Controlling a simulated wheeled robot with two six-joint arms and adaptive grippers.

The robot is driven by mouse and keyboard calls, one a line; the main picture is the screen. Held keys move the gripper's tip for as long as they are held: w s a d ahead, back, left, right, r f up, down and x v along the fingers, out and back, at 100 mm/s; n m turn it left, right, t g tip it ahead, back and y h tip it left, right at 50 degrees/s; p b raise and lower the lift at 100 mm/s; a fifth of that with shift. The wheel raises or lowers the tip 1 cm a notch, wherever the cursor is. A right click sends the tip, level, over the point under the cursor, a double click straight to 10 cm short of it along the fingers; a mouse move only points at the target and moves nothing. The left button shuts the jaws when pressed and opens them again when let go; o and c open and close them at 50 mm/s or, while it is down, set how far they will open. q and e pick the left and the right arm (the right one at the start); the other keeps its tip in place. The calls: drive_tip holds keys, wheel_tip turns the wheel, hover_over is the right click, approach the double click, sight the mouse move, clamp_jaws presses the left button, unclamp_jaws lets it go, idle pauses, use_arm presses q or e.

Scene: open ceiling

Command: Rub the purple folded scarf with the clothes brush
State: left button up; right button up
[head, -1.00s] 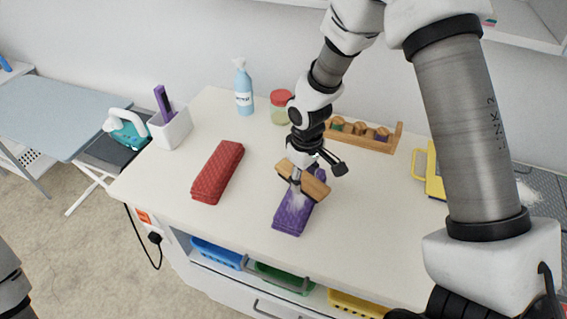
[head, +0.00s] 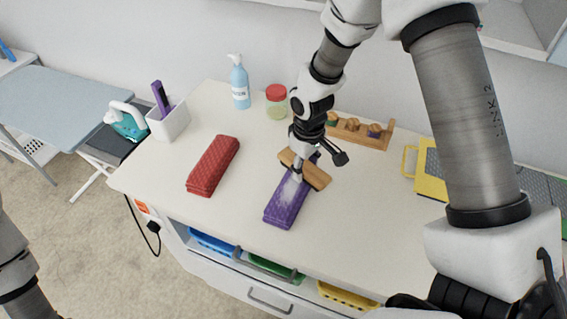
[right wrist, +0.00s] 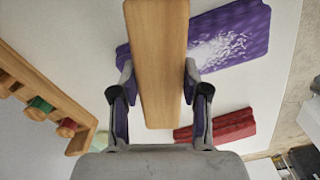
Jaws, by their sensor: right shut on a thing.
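The purple folded scarf (head: 284,208) lies on the white table, with a patch of whitish lint on its top; it also shows in the right wrist view (right wrist: 245,35). My right gripper (head: 304,160) is shut on the wooden clothes brush (head: 317,176), which fills the middle of the right wrist view (right wrist: 157,60) between the two fingers. The brush lies across the far part of the scarf; its bristles are hidden, and I cannot tell whether they touch the cloth. Of my left arm only a link shows at the lower left; its gripper is out of view.
A red folded scarf (head: 213,166) lies to the left. A spray bottle (head: 239,83), a red-lidded jar (head: 276,102) and a wooden rack (head: 360,133) stand behind. A white holder (head: 169,122) is at the back left, a yellow-edged item (head: 428,170) at the right. Clear table lies right of the purple scarf.

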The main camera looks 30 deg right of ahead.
sight(304, 167)
drive_tip(key=shift+w+r+p, duration=0.1)
drive_tip(key=shift+r+p, duration=0.25)
drive_tip(key=shift+r, duration=0.3)
drive_tip(key=shift+a+r+p, duration=0.1)
drive_tip(key=shift+r+p, duration=0.25)
drive_tip(key=shift+a+r+p, duration=0.2)
drive_tip(key=shift+r+p, duration=0.5)
drive_tip(key=shift+r, duration=0.2)
drive_tip(key=shift+d+r+p, duration=0.15)
drive_tip(key=shift+r+p, duration=1.05)
drive_tip(key=shift+r, duration=0.05)
drive_tip(key=shift+n, duration=0.3)
